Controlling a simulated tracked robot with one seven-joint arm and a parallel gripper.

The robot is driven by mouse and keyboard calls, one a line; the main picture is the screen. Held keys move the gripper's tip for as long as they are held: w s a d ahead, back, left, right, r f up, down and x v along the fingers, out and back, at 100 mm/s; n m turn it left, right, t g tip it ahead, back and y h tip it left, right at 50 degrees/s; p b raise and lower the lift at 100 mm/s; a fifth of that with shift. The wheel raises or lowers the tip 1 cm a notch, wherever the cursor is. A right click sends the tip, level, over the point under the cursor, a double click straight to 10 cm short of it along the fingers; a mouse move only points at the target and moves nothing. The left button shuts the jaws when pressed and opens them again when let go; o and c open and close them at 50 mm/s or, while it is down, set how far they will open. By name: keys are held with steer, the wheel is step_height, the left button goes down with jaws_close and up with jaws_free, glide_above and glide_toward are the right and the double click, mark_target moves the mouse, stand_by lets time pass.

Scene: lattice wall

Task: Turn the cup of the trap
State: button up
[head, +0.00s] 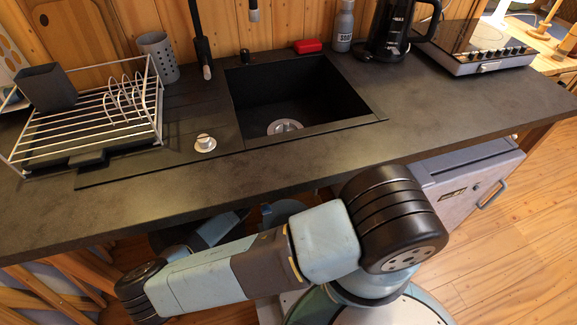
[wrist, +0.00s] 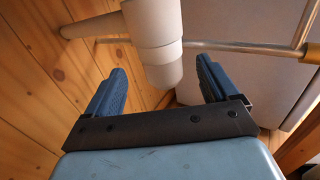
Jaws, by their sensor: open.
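In the wrist view the white trap (wrist: 153,22) hangs at top centre as a thick pipe. Its lower end is a stepped, narrowing cup (wrist: 163,72) with a rounded bottom. My gripper (wrist: 162,66) is open, with blue ribbed fingers to the left and right of the cup. Gaps show on both sides, and I cannot tell how far the cup reaches between the fingers. In the head view the counter hides the trap, and my arm reaches low in front of it to the left.
A metal rod (wrist: 235,47) runs behind the cup, beside a pale panel (wrist: 240,75) and wooden boards (wrist: 40,70). Above are the dark counter (head: 250,170), black sink (head: 290,95) and dish rack (head: 90,115). A grey cabinet (head: 465,185) stands at right.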

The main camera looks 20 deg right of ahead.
steer(key=x, duration=0.7)
steer(key=shift+w+d, duration=0.15)
steer(key=shift+d, duration=0.05)
steer(key=shift+c, duration=0.4)
steer(key=shift+a, duration=0.1)
steer(key=c, duration=0.9)
